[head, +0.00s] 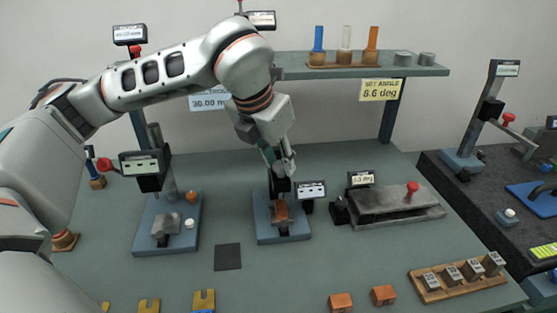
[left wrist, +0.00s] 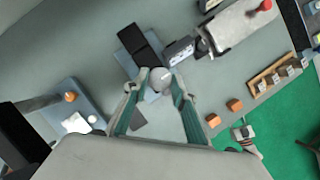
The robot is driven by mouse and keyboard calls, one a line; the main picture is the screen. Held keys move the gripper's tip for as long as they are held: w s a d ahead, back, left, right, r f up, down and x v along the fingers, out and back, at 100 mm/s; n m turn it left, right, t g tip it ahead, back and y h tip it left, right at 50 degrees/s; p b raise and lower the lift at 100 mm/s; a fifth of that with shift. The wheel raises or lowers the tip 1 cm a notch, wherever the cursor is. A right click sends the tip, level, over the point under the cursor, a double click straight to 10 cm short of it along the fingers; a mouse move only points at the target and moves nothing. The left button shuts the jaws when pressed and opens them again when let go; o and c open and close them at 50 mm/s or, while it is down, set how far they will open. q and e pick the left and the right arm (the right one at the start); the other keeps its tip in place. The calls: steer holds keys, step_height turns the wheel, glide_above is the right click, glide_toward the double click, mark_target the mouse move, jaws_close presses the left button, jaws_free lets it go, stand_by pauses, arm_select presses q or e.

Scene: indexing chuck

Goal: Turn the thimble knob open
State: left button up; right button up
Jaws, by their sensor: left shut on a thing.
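The thimble knob (left wrist: 160,79) is a round grey cap with a white mark, seen from above in the left wrist view. My left gripper (left wrist: 158,84) has a fingertip on each side of it and is shut on it. In the head view my left gripper (head: 281,166) points down from above onto the dark upright of a small blue-based fixture (head: 283,232); the knob is hidden there by the fingers. A copper-coloured block (head: 282,212) sits low in this fixture. A small display (head: 312,190) is at its right side.
Left of the fixture stands another blue-based stand (head: 165,238) with a display. To the right is a grey plate device (head: 392,207) with a red knob. A shelf (head: 300,70) is behind. A wooden rack (head: 458,281) and copper blocks (head: 341,302) lie in front.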

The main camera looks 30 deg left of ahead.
stand_by(0.3)
arm_select(q)
steer(key=o, duration=1.1)
steer(key=shift+r, duration=0.1)
steer(key=v, duration=1.2)
